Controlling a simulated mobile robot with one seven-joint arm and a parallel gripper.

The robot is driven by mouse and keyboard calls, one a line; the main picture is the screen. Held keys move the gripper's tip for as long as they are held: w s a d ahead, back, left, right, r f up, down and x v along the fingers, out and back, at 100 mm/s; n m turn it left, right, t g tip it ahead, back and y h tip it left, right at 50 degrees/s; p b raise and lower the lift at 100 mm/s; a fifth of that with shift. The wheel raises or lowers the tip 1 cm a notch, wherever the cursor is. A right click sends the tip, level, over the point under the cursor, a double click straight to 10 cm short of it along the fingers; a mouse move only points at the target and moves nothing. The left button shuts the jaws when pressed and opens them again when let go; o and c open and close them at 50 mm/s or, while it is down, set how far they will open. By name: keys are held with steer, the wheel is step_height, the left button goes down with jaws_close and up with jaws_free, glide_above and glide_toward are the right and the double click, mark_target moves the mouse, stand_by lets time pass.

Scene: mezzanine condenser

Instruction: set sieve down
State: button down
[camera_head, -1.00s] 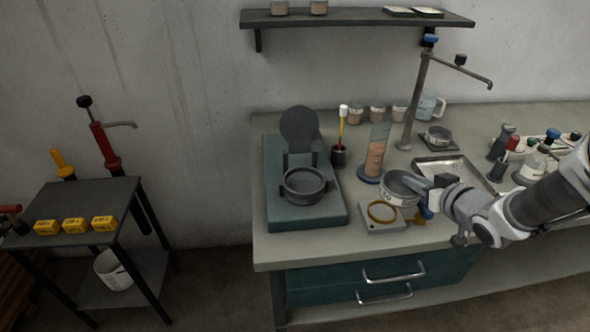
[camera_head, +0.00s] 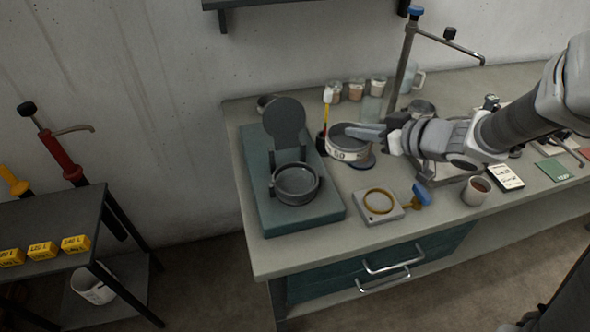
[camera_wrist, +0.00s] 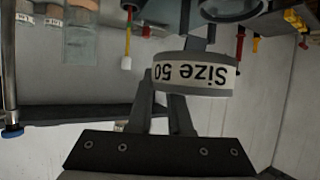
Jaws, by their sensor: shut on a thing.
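The sieve (camera_head: 350,146) is a round grey metal pan with a white "50" band. In the wrist view the sieve (camera_wrist: 195,77) shows a "Size 50" label upside down. My gripper (camera_head: 372,133) is shut on the sieve's right side and holds it above the bench, in front of the glass cylinder. In the wrist view my gripper's fingers (camera_wrist: 170,100) reach up to the sieve. A small grey plate with a yellow ring (camera_head: 380,202) lies nearer the front edge. A dark round holder (camera_head: 296,184) on a green base (camera_head: 285,222), with an upright disc, stands left of the sieve.
A blue-headed tool (camera_head: 421,195) lies beside the ring plate, with a mug (camera_head: 476,190) to its right. A dark cup with a yellow and red stick (camera_head: 325,120) stands close left of the sieve. A metal post (camera_head: 402,70) rises behind my gripper.

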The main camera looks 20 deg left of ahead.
steer(key=b, duration=0.4)
glide_above(307, 174)
step_height(307, 174, down, 7)
steer(key=shift+r, duration=0.15)
step_height(307, 174, down, 4)
steer(key=shift+a+f+b, duration=0.1)
steer(key=shift+b, duration=0.85)
steer(key=c, duration=0.8)
jaws_free()
